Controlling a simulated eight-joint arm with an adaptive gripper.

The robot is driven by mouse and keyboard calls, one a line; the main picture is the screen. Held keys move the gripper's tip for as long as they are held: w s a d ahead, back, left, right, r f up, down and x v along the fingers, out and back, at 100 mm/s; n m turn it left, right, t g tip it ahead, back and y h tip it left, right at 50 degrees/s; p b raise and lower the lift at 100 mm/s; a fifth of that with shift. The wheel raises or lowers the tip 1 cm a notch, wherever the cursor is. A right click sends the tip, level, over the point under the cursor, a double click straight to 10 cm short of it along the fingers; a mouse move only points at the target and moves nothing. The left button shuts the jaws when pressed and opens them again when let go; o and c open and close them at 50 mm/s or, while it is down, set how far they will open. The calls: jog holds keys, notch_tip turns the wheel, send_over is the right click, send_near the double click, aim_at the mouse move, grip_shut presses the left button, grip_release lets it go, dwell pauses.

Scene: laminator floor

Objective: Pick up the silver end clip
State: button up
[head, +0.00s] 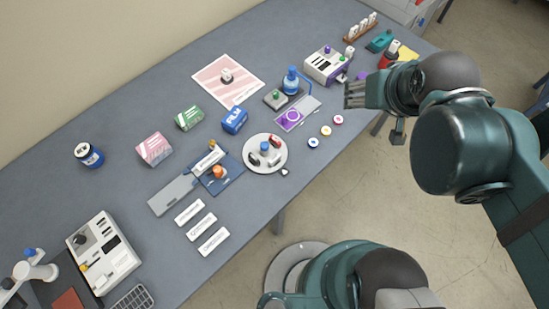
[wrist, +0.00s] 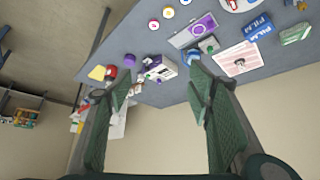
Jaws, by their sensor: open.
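A round white dish (head: 249,153) with a blue knob (head: 264,147) at its middle lies near the front edge of the table in the head view. Several small dark, red and greyish pieces sit around the knob. The silver end clip may be among them, but they are too small for me to tell which. My gripper (head: 354,95) is off to the right of the dish, at the table's front edge. In the wrist view my gripper (wrist: 160,82) is open, with nothing between its fingers.
A purple-topped fixture (head: 291,118) and a white machine (head: 327,66) stand near my gripper. Small round discs (head: 326,131) lie at the front edge. A blue plate (head: 226,182) and white strips (head: 201,227) lie left of the dish. The table's middle back has some clear surface.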

jog(key=c, duration=1)
jog(key=shift+a+f, duration=0.1)
jog(key=m+g+b, duration=0.4)
jog(key=m+g, duration=0.3)
jog(key=m, duration=0.2)
send_over(274, 159)
jog(key=shift+f, duration=11.85)
jog(key=shift+f, duration=0.1)
jog(key=shift+f, duration=1.2)
